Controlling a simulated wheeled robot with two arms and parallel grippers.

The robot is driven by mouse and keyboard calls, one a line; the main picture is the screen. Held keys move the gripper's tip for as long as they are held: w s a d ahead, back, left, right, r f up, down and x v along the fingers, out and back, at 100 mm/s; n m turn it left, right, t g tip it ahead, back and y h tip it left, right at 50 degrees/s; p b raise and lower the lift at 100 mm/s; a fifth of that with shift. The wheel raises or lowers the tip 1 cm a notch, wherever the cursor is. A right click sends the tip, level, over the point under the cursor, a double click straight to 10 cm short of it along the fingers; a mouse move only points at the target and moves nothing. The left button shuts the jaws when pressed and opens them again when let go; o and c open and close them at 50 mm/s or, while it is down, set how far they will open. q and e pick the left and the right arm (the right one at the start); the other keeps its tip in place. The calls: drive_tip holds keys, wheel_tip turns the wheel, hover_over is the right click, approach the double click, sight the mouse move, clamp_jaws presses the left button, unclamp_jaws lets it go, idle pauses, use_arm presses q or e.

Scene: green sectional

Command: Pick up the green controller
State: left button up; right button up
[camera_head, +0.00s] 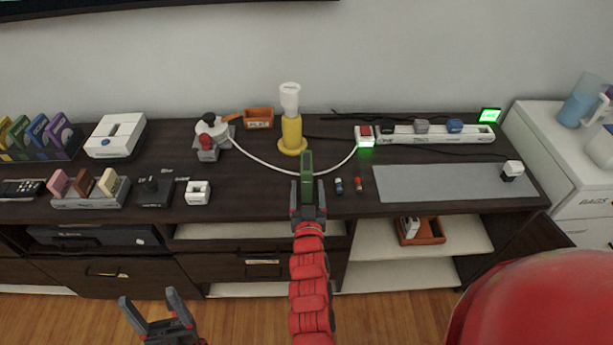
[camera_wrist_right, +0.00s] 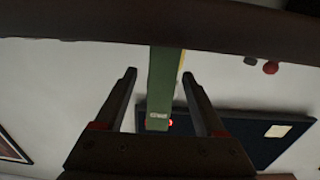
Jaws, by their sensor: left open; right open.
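The green controller (camera_head: 306,172) is a slim green bar near the front middle of the dark cabinet top. In the right wrist view the controller (camera_wrist_right: 163,85) lies between my two fingers, with a gap on each side. My right gripper (camera_head: 308,212) is open at the front edge of the cabinet, with the controller's near end between its fingertips; the right wrist view shows the same gripper (camera_wrist_right: 157,82). My left gripper (camera_head: 148,298) is open and empty, low in front of the cabinet above the wood floor.
A yellow and white lamp-like object (camera_head: 291,135) stands behind the controller, with a white cable (camera_head: 262,161) curving near it. Small blue (camera_head: 339,186) and red (camera_head: 358,184) items lie just right. A grey mat (camera_head: 440,184) and a power strip (camera_head: 430,138) are further right.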

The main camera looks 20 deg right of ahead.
drive_tip(key=x, duration=0.3)
drive_tip(key=shift+w, duration=0.25)
drive_tip(key=shift+r, duration=0.1)
drive_tip(key=shift+c, duration=0.3)
clamp_jaws()
